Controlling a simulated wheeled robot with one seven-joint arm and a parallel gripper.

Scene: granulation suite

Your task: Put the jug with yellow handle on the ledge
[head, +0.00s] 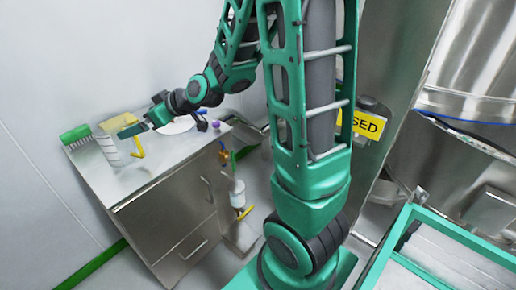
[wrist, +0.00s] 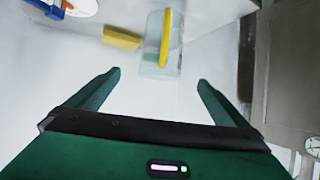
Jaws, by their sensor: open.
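A clear jug with a yellow handle (wrist: 164,38) stands on a pale surface ahead of my gripper in the wrist view. In the head view its yellow handle (head: 137,148) shows on the metal cabinet top, and its clear body is hard to make out. My gripper (wrist: 159,82) is open and empty, its two fingers spread short of the jug, apart from it in the picture. In the head view my gripper (head: 125,132) is above the cabinet top, close to the handle. I cannot tell which surface is the ledge.
A white container with yellow (head: 239,196) is low beside the cabinet. A teal-framed tray (head: 450,232) is right.

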